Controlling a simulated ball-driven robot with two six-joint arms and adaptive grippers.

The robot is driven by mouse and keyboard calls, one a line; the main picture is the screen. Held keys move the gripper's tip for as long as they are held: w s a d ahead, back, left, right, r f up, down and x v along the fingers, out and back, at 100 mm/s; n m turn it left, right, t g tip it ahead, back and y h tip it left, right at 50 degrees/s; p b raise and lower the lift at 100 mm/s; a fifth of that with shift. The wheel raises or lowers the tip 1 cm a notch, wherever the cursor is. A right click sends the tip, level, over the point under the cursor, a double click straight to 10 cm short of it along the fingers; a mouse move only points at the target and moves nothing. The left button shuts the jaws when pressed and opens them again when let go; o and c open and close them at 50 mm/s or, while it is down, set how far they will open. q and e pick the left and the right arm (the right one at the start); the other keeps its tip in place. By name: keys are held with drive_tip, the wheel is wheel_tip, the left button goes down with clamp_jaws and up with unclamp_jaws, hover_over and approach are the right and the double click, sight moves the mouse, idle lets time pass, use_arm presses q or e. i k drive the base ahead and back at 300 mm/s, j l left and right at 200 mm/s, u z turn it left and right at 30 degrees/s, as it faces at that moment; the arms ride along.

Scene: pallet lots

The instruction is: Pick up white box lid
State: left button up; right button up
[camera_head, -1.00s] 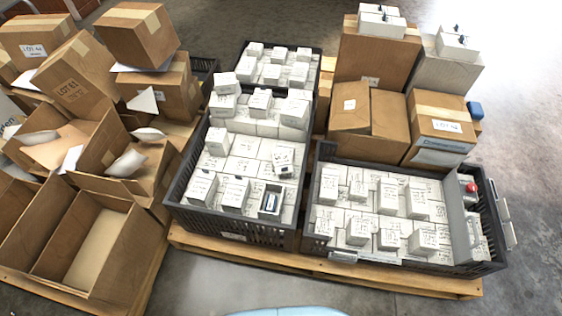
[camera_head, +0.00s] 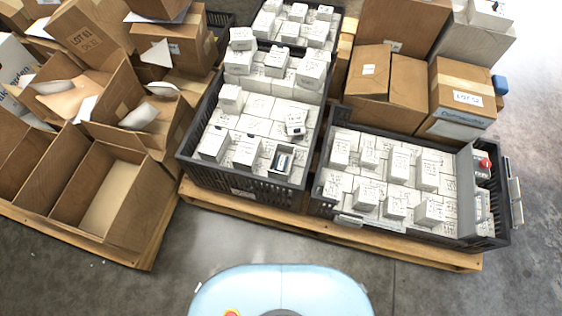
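Many small white boxes stand in a black crate (camera_head: 243,186) in the middle. One white box (camera_head: 281,160) at the crate's front right is open at the top, with a dark item inside. A small white piece (camera_head: 295,123) with a dark mark lies tilted on the boxes just behind it; I cannot tell whether it is the lid. More closed white boxes (camera_head: 397,165) fill the black crate on the right. Neither of my grippers is in view.
The crates stand on a wooden pallet (camera_head: 330,230). Open cardboard boxes (camera_head: 105,195) crowd the left pallet. Large cardboard boxes (camera_head: 461,97) stand at the back right. A grey divider (camera_head: 465,195) and a red-topped item (camera_head: 484,165) are in the right crate. The floor in front is clear.

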sight(294, 121)
drive_tip(key=u, duration=0.5)
drive_tip(key=k+l+u, duration=0.1)
drive_tip(key=l+u, duration=0.3)
drive_tip(key=k+l+u, duration=0.15)
drive_tip(key=u, duration=0.3)
drive_tip(key=k+l+u, duration=0.15)
drive_tip(key=l+u, duration=0.25)
drive_tip(key=k+l, duration=0.15)
drive_tip(key=k, duration=0.1)
